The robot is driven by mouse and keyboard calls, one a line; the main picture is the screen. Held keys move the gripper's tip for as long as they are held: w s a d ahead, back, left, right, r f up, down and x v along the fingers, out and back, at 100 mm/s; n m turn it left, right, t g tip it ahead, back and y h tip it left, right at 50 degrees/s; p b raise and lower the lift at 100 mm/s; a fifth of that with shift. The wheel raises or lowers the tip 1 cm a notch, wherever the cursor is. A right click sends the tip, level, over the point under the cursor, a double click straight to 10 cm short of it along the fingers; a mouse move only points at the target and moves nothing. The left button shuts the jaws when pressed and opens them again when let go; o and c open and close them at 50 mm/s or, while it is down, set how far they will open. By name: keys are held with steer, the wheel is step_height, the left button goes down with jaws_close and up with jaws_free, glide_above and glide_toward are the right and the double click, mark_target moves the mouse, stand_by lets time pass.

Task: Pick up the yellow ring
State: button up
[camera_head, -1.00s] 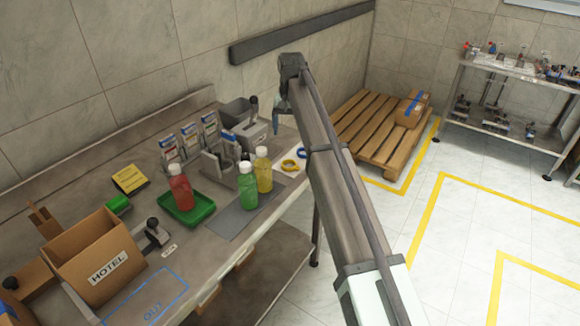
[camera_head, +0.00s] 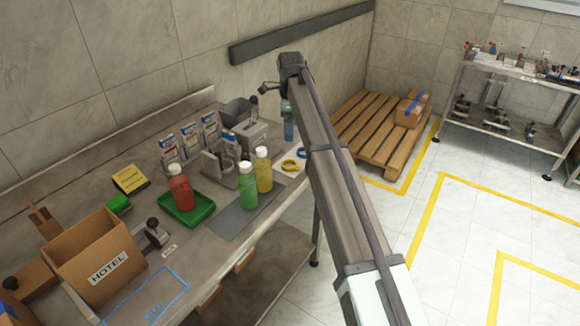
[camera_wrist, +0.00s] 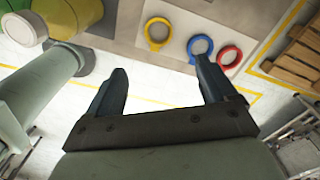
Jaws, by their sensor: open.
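The yellow ring (camera_wrist: 156,46) lies flat on a light panel at the end of the bench, at the top middle of the wrist view. It also shows in the head view (camera_head: 288,168), beside the arm. A blue ring (camera_wrist: 191,45) and a red ring (camera_wrist: 219,58) lie to its right in the wrist view. My gripper (camera_wrist: 160,72) is open and empty. Its two fingers point toward the rings, apart from them, with the yellow ring showing beyond the gap. In the head view my arm hides most of the gripper and the red ring.
Green (camera_head: 247,190) and yellow (camera_head: 263,172) bottles stand on a grey mat left of the rings. A red bottle (camera_head: 180,190) stands in a green tray (camera_head: 201,211). A grey bin and holders are behind. A pallet (camera_head: 363,135) is on the floor beyond the bench.

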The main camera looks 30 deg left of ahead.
mark_target(290, 167)
step_height(290, 167, down, 14)
steer(key=shift+s+r, duration=0.1)
stand_by(0.8)
steer(key=shift+c, duration=0.2)
steer(key=c, duration=1.1)
